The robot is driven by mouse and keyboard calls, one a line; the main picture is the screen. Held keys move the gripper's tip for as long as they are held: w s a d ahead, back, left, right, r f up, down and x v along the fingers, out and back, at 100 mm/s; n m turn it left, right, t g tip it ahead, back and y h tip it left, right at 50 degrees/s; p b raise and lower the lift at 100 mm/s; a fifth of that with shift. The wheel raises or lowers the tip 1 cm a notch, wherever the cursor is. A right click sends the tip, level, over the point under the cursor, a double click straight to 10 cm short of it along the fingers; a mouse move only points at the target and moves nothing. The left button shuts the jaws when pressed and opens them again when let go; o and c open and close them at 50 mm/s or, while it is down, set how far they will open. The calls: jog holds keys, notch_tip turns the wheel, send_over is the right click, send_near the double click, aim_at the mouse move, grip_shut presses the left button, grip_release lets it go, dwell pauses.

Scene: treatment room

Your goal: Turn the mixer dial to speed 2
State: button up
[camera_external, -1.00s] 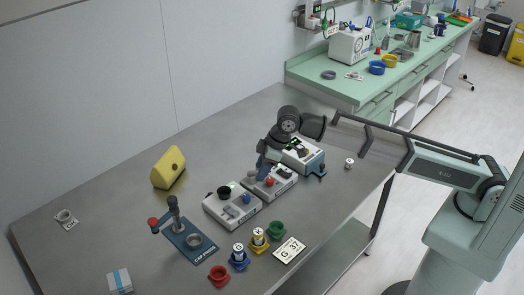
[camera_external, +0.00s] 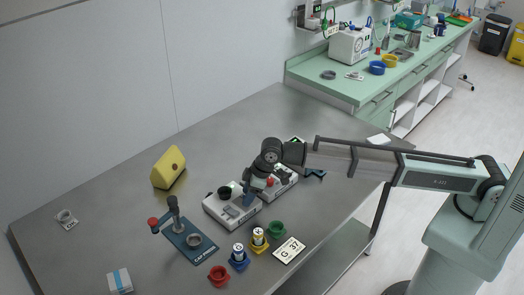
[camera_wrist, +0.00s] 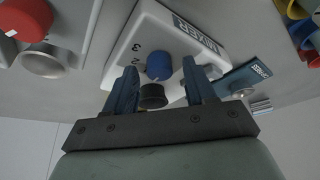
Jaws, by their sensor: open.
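The mixer (camera_external: 222,211) is a pale box on the steel table, with MIXER on its label. In the wrist view, the mixer (camera_wrist: 143,32) fills the upper middle, with its blue dial (camera_wrist: 159,65) and the printed numbers 2 and 3 beside it. A black knob (camera_wrist: 152,96) is nearer the gripper. In the external view, my gripper (camera_external: 249,196) is over the dial side of the box and partly hides the dial. My gripper (camera_wrist: 160,72) is open, one blue finger on either side of the dial in the picture. I cannot tell whether they touch it or the dial's exact setting.
A second pale box with a red knob (camera_external: 270,182) stands close to the right. A yellow block (camera_external: 168,168), a cap press (camera_external: 189,243), coloured cups (camera_external: 277,229) and a G 37 card (camera_external: 289,250) are nearby.

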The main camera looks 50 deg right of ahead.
grip_shut()
dwell(0.6)
jog(key=shift+m, duration=0.3)
jog(key=m, duration=0.1)
jog(key=m+t+h, duration=0.1)
jog(key=m, duration=0.1)
jog(key=shift+a+m, duration=0.2)
jog(key=shift+m, duration=0.1)
jog(key=shift+m+h, duration=1)
jog(key=shift+m, duration=1.3)
